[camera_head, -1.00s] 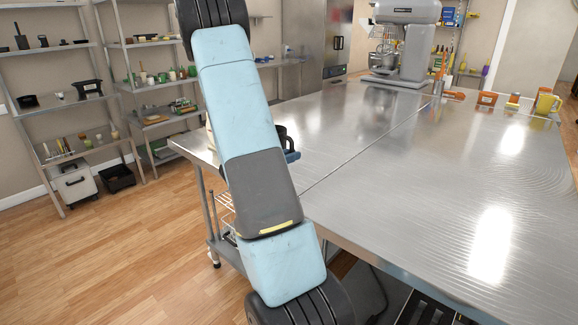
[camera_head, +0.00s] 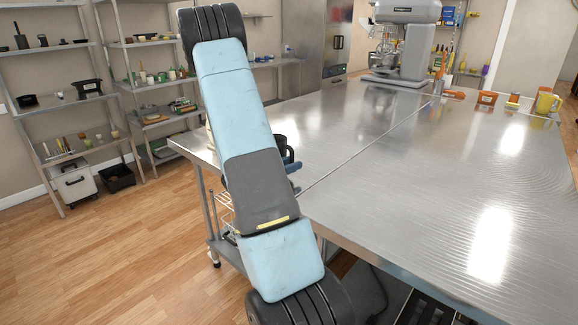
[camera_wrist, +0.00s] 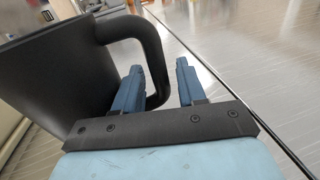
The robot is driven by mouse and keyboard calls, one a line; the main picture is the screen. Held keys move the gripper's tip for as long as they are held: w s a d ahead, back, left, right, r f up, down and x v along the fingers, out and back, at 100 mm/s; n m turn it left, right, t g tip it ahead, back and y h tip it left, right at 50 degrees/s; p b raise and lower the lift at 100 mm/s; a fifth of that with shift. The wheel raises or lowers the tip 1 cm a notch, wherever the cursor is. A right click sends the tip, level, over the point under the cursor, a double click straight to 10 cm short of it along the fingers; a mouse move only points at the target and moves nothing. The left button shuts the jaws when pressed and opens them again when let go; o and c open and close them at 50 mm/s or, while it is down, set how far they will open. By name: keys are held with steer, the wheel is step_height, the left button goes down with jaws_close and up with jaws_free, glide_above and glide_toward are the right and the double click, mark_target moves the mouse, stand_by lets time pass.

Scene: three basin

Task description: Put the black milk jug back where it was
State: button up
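The black milk jug (camera_head: 282,143) is at the left part of the steel table, mostly hidden behind my arm in the head view. In the wrist view the jug (camera_wrist: 62,75) fills the left side, with its curved handle (camera_wrist: 151,42) toward the right. My gripper (camera_wrist: 160,75) is open. The handle passes between its two blue fingers, with a clear gap to the right finger. A blue finger of my gripper (camera_head: 293,167) also shows beside my arm in the head view. The jug's base is hidden, so I cannot tell whether it touches the table.
The steel table (camera_head: 420,180) is clear across its middle and right. A stand mixer (camera_head: 402,42) stands at its back. A yellow mug (camera_head: 546,103) and small orange items (camera_head: 487,98) are at the back right. Shelves (camera_head: 78,98) with kitchenware line the left wall.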

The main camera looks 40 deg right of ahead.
steer(key=shift+o, duration=0.5)
steer(key=shift+a+r, duration=0.1)
steer(key=shift+a, duration=0.05)
steer(key=a, duration=0.4)
steer(key=w+a, duration=0.1)
steer(key=a, duration=0.6)
steer(key=shift+w+a+r, duration=0.1)
steer(key=shift+w+a, duration=0.05)
steer(key=shift+a, duration=0.15)
steer(key=s+a+r+m+g+y, duration=0.2)
steer(key=s+a+r+m+y, duration=0.6)
steer(key=s+r+m, duration=0.25)
steer(key=s+a+r+m+t+y, duration=0.3)
steer(key=s+a+r+t+y, duration=0.1)
steer(key=a, duration=0.5)
steer(key=s+a+r+m+t+y, duration=0.3)
steer(key=s+a+r+t+y, duration=0.2)
steer(key=a, duration=0.5)
step_height(320, 180, up, 2)
steer(key=shift+s+a+r+t+y, duration=0.2)
steer(key=shift+a+t+y, duration=0.1)
steer(key=shift+t+y, duration=0.1)
